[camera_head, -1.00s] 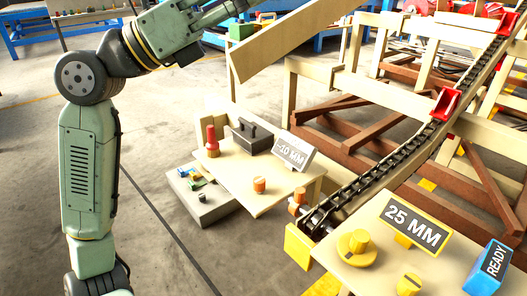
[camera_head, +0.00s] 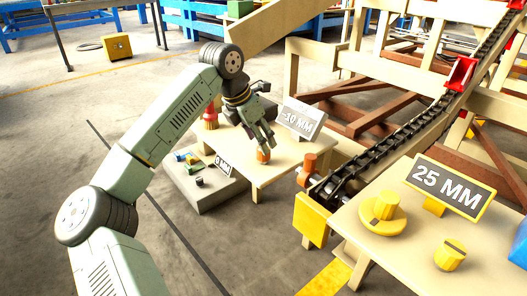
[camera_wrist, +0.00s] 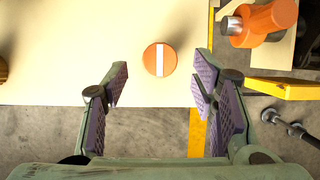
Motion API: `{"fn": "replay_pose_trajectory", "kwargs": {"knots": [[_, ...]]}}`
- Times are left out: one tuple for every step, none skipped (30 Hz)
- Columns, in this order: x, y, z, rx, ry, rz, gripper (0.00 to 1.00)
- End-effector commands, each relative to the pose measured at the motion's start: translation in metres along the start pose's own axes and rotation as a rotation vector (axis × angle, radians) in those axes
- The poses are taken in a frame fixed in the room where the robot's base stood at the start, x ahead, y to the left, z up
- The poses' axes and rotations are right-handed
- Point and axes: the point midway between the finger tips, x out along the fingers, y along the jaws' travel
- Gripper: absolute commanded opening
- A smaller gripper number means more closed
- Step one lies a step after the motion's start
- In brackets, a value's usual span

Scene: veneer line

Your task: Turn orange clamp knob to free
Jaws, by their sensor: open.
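The orange knob (camera_head: 263,156) stands on the light table, below the "-10 MM" sign. In the wrist view it is a round orange disc (camera_wrist: 160,60) with a white stripe running along the picture's vertical. My gripper (camera_head: 264,141) is above the knob with its fingers pointing down. In the wrist view my gripper (camera_wrist: 161,76) is open and empty. Its two purple-padded fingers stand left and right of the knob, with a clear gap on each side. The fingertips appear just short of the knob, and I see no contact.
The "-10 MM" sign (camera_head: 302,118) stands right behind my gripper. A red-topped post (camera_head: 210,115) is to its left. An orange roller (camera_head: 308,163) and chain conveyor (camera_head: 375,150) lie right. Yellow knobs (camera_head: 386,204) sit on the "25 MM" table. The tabletop around the orange knob is clear.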

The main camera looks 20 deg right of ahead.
Motion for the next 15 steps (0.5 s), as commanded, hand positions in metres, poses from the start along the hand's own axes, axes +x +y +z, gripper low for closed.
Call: {"fn": "replay_pose_trajectory", "kwargs": {"knots": [[0.012,0.0,-0.001,0.0,0.0,-0.002,0.53],[0.017,-0.001,-0.001,0.0,0.0,-0.003,0.53],[0.023,-0.001,-0.001,0.0,-0.001,-0.003,0.53],[0.028,-0.001,0.0,0.0,-0.001,-0.003,0.53],[0.032,-0.001,0.0,0.0,-0.002,-0.002,0.53],[0.036,-0.001,0.0,0.001,-0.002,-0.002,0.53],[0.039,-0.001,0.0,0.001,-0.002,-0.002,0.53],[0.041,-0.001,0.0,0.001,-0.002,-0.002,0.53],[0.044,-0.001,0.0,0.0,-0.002,-0.002,0.53],[0.046,-0.001,0.0,0.0,-0.002,-0.001,0.53],[0.047,0.0,0.0,0.0,-0.002,-0.001,0.53],[0.048,0.0,0.0,0.0,-0.002,-0.001,0.53],[0.048,0.0,0.0,0.0,-0.002,-0.001,0.53],[0.048,0.0,0.0,0.0,-0.002,0.0,0.53],[0.048,0.0,0.0,0.0,-0.002,0.0,0.53]]}}
